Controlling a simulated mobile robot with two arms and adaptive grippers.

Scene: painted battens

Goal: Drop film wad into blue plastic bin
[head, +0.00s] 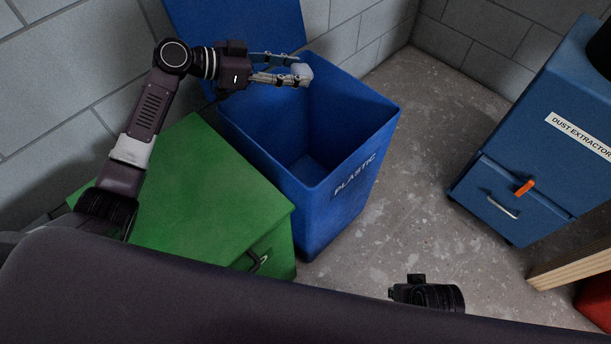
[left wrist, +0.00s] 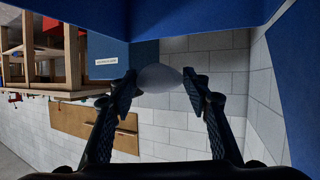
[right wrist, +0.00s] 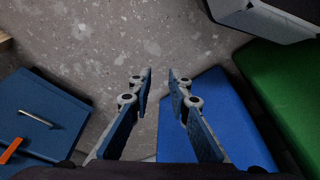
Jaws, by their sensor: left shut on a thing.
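The film wad (head: 302,73) is a small pale lump in the tips of my left gripper (head: 290,78). The left gripper is shut on it and holds it over the opening of the blue plastic bin (head: 345,185), near the back rim. The bin's lid is up against the wall and its visible inside looks empty. In the left wrist view the wad (left wrist: 160,78) sits between the two fingertips. In the right wrist view my right gripper (right wrist: 160,80) has its fingers apart with nothing between them, above the floor.
A green bin (head: 200,200) with a closed lid stands left of the blue bin. A blue dust extractor (head: 530,170) with an orange latch stands at the right. A wooden piece (head: 575,268) and something red (head: 595,302) are at the lower right. Floor between is clear.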

